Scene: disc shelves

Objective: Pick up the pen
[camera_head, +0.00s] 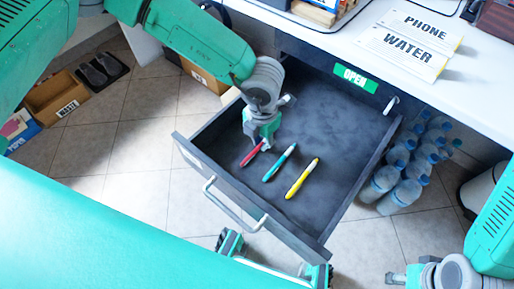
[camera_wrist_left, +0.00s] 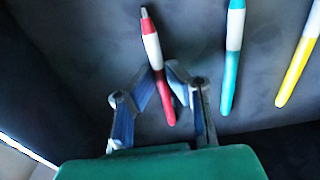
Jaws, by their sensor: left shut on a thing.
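My left gripper (camera_head: 258,142) is down inside the open drawer. It is shut on the red pen (camera_head: 251,154), which has a white upper part and also shows in the left wrist view (camera_wrist_left: 157,65). In that view the fingertips of the left gripper (camera_wrist_left: 164,72) meet on either side of the pen's red barrel. The pen seems to be at the drawer floor; I cannot tell whether it touches. A teal pen (camera_head: 279,163) and a yellow pen (camera_head: 302,179) lie beside it. Part of my right arm shows at the lower right, but its gripper is out of view.
The dark drawer (camera_head: 345,105) is pulled out, with a white handle (camera_head: 232,207) on its front. The white desk top (camera_head: 345,42) is above it, holding PHONE and WATER labels (camera_head: 410,45). Several bottles (camera_head: 400,180) stand on the floor to the right.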

